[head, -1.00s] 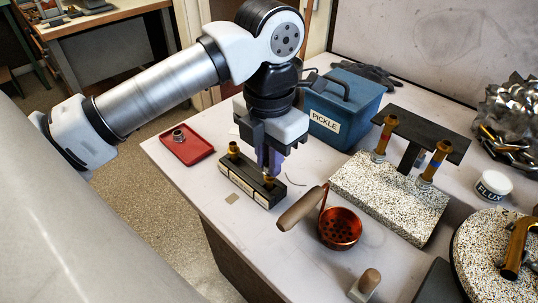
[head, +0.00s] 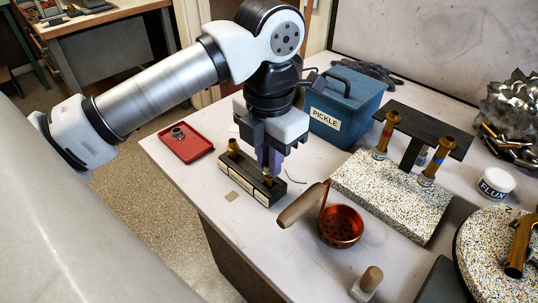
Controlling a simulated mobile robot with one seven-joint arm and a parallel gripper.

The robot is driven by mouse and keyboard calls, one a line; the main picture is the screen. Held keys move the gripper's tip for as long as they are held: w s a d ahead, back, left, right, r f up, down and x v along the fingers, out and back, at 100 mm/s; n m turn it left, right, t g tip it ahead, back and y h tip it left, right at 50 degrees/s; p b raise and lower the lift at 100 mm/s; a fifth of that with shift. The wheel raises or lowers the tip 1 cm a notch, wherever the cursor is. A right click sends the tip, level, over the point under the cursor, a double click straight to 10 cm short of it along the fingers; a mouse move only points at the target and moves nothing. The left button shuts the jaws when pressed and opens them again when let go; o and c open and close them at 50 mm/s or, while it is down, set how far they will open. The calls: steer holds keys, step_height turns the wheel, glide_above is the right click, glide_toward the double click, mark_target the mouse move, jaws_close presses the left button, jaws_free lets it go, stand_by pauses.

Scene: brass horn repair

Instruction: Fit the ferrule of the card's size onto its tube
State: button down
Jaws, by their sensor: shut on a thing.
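A long dark block (head: 243,188) with pale labels on its front stands near the table's front edge. A brass ferrule (head: 233,146) stands on its left end. My gripper (head: 269,174) points down at the block's right end, shut on a second brass ferrule (head: 268,181), which is mostly hidden by the fingers. Two upright brass tubes stand at the dark stand on the speckled slab: one with a red band (head: 386,133), one with a blue band (head: 435,162).
A red tray (head: 186,148) with a metal ring stands at the left. The blue PICKLE box (head: 345,104) is behind my gripper. A copper strainer (head: 341,227) with a wooden handle lies between block and speckled slab (head: 392,195). A FLUX jar (head: 496,184) stands right.

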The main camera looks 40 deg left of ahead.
steer(key=shift+f+b, duration=0.3)
steer(key=shift+b, duration=0.15)
stand_by(0.5)
steer(key=c, duration=0.8)
jaws_free()
steer(key=shift+r+p, duration=2.25)
steer(key=shift+r, duration=1.3)
steer(key=shift+f, duration=0.1)
